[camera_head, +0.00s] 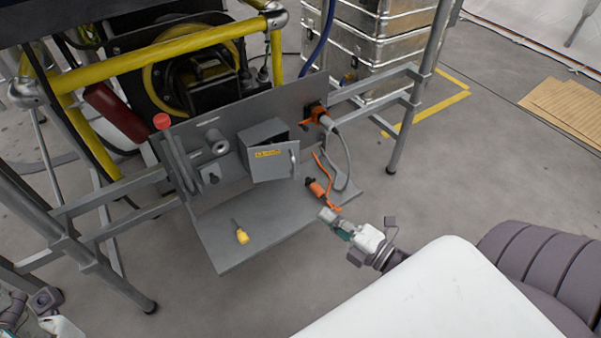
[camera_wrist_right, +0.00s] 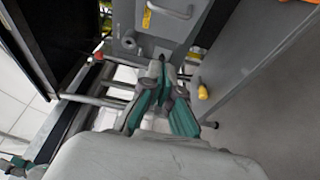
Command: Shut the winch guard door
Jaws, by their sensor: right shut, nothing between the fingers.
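The winch guard door (camera_head: 275,164) is a small grey panel with a yellow label and a pale handle (camera_head: 294,160) near its right edge. It stands ajar on the grey box (camera_head: 262,131), with a dark gap along the top right. In the right wrist view the door (camera_wrist_right: 172,32) is at the top, beyond the fingers. My right gripper (camera_head: 327,215) is shut and empty, in front of and to the right of the door, apart from it; it also shows in the wrist view (camera_wrist_right: 163,68). My left gripper (camera_head: 44,300) is at the lower left, far from the door, its jaws unclear.
A yellow tool (camera_head: 241,235) and an orange plug (camera_head: 317,189) lie on the grey shelf (camera_head: 225,260). An orange connector with a cable (camera_head: 325,121) is on the back panel. A red button (camera_head: 161,121) stands at left. Metal legs and rails flank the shelf.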

